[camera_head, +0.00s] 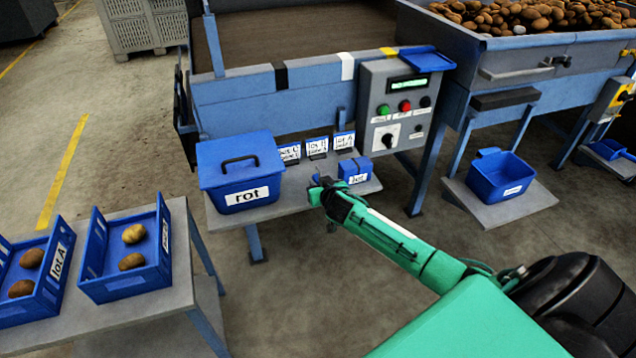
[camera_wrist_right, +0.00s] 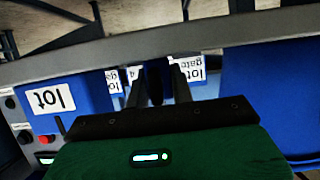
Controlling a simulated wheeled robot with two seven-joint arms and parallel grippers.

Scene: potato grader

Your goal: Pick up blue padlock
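I cannot make out a blue padlock in either view. My right gripper (camera_head: 322,188) is at the front edge of the grey shelf (camera_head: 291,195), just left of and in front of a small blue box with a white label (camera_head: 357,179). In the right wrist view my right gripper (camera_wrist_right: 157,70) has its two dark fingers apart. A dark shape shows between them, too dim to name. Blue holders with white "lot" cards (camera_wrist_right: 190,68) lie beyond the fingertips. My left gripper is not in view.
A lidded blue "rot" bin (camera_head: 240,172) stands on the shelf's left. Blue lot crates with potatoes (camera_head: 125,285) sit on a table at left. A blue tub (camera_head: 500,176) stands at right.

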